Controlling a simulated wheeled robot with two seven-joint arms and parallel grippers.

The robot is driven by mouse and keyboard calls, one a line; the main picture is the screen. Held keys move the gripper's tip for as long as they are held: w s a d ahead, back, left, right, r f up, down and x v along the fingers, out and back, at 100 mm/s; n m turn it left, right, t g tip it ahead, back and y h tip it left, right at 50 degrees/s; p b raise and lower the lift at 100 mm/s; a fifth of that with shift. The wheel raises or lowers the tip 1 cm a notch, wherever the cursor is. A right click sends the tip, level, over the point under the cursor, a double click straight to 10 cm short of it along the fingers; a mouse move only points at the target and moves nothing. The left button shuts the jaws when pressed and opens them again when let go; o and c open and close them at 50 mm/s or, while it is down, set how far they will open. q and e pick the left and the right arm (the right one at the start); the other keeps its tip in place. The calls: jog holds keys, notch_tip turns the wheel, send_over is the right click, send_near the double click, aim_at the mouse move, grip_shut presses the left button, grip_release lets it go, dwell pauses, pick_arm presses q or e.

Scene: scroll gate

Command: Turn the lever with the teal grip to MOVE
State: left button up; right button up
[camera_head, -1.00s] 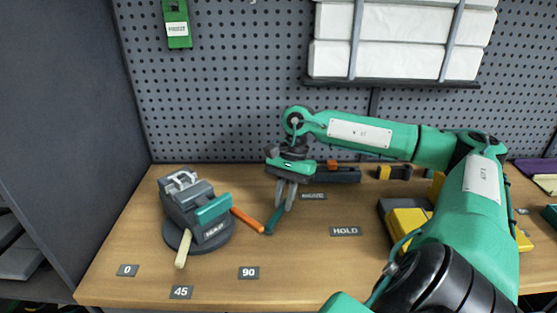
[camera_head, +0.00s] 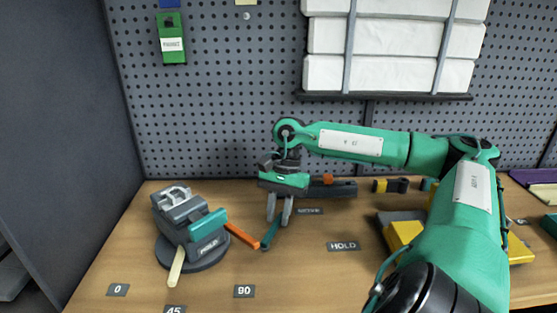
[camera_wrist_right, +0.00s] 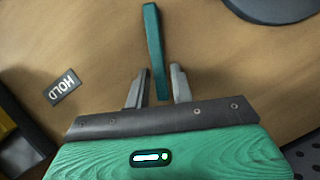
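A slim teal bar (camera_head: 271,234), seemingly the teal lever grip, sticks out toward the front below my right gripper (camera_head: 279,219). In the right wrist view the teal bar (camera_wrist_right: 153,45) runs up from between the two fingers of the gripper (camera_wrist_right: 158,72). The fingers are apart, one on each side of the bar's near end, with a gap visible on both sides. The bar's rear end and mount are hidden by the gripper. A MOVE label (camera_head: 310,211) lies right of the gripper, and a HOLD label (camera_head: 344,246) farther right and forward. My left gripper is out of view.
An orange bar (camera_head: 242,235) lies left of the teal bar. Beyond it a grey vise-like device with a teal block (camera_head: 208,224) and cream handle (camera_head: 176,267) stands on a round base. Yellow blocks (camera_head: 405,231) sit right.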

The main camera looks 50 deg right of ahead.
jog(key=shift+o, duration=0.9)
